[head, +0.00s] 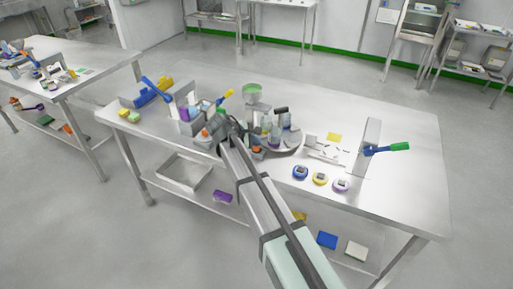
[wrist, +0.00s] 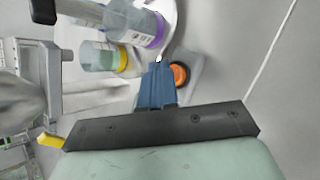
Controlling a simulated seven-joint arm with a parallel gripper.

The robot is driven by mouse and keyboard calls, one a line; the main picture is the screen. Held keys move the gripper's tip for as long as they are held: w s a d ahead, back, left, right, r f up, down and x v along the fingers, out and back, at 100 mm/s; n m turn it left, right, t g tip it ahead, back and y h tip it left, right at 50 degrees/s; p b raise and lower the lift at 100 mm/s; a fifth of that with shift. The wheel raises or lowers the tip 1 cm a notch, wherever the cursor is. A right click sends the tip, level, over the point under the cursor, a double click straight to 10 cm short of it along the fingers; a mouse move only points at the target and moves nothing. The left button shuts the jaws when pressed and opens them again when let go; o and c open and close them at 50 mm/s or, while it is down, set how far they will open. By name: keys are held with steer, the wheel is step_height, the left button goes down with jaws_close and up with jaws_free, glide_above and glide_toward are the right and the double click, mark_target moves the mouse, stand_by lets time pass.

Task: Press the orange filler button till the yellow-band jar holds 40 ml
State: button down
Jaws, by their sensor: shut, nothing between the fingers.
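The orange filler button (wrist: 180,75) is a round knob on a grey base in the wrist view. My gripper (wrist: 158,66) has its blue fingers shut together and empty, with the tips just left of the button. I cannot tell whether they touch it. The yellow-band jar (wrist: 98,57) is clear, with pale greenish contents, and lies left of the fingertips in the picture. Its fill level cannot be read. In the head view my arm hides much of the filler area, and an orange spot (head: 257,149) shows beside my gripper.
A purple-band jar (wrist: 130,22) stands beside the yellow-band one. A round turntable (head: 285,149) carries jars on the steel table (head: 405,195). Blue, yellow and purple round items lie right of it, near a stand with a green-tipped lever (head: 398,146). The table's right front is clear.

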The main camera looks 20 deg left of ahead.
mark_target(255, 148)
steer(key=shift+f, duration=0.5)
stand_by(0.8)
steer(key=shift+r, duration=0.95)
steer(key=shift+r, duration=0.1)
steer(key=shift+r, duration=2.4)
